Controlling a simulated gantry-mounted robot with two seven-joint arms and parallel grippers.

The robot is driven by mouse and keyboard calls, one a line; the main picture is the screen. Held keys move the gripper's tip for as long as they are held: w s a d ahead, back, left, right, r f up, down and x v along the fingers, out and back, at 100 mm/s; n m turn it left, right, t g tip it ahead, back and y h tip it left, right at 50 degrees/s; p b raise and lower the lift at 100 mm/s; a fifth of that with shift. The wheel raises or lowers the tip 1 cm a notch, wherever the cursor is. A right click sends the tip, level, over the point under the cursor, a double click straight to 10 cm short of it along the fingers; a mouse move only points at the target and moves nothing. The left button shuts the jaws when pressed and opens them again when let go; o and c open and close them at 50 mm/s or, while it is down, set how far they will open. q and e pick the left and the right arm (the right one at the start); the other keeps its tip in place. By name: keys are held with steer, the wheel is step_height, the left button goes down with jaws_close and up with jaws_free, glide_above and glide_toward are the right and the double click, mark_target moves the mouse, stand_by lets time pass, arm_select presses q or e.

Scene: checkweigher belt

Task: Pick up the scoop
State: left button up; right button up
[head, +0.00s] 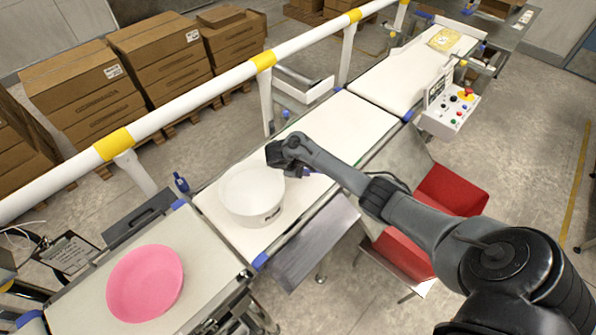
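My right gripper (279,153) is over the far-right rim of a round white tub (251,202), its dark fingers pointing left. I cannot tell whether it is open or shut, or whether it touches the rim. The tub stands upright on the white belt (225,226) and has a small dark label low on its front. I cannot make out a scoop in this view. Only the tub's pale inside shows, and my gripper covers part of its far rim. My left gripper is out of view.
A pink round dish (145,283) lies on the nearer belt section. A white guard rail (205,90) with yellow bands runs behind the belt. A control box (449,108) and a red bin (452,190) stand at the right. The belt beyond the tub is clear until a yellow packet (444,39).

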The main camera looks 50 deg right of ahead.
steer(key=shift+b+x, duration=0.85)
steer(key=shift+x, duration=1.85)
steer(key=shift+d, duration=0.1)
jaws_close()
